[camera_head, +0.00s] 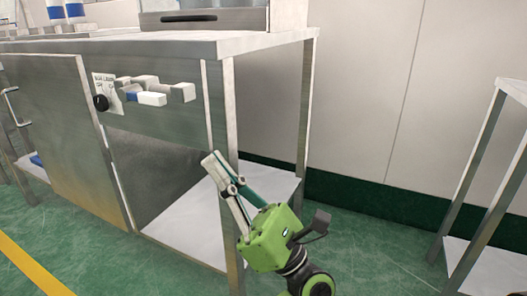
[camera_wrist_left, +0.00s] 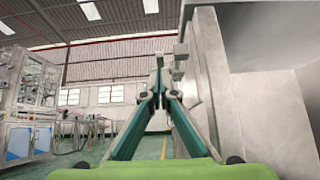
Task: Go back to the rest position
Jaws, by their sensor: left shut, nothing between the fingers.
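My left gripper (camera_head: 212,162) is green with pale metal fingers. In the head view it is in front of the right leg of a steel workbench (camera_head: 165,48), below the bench top. Its fingers are shut and empty. In the left wrist view the fingertips (camera_wrist_left: 159,68) meet near the middle of the picture, with nothing between them. I cannot tell whether the gripper touches the bench. My right gripper does not show in either view.
A control panel with a black knob (camera_head: 101,103) and grey blocks (camera_head: 182,92) is on the bench front. A lower shelf (camera_head: 185,238) is below. Another steel table (camera_head: 515,92) stands at the right. Green floor (camera_head: 375,240) is clear between them. Blue-and-white cans (camera_head: 75,10) stand on top.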

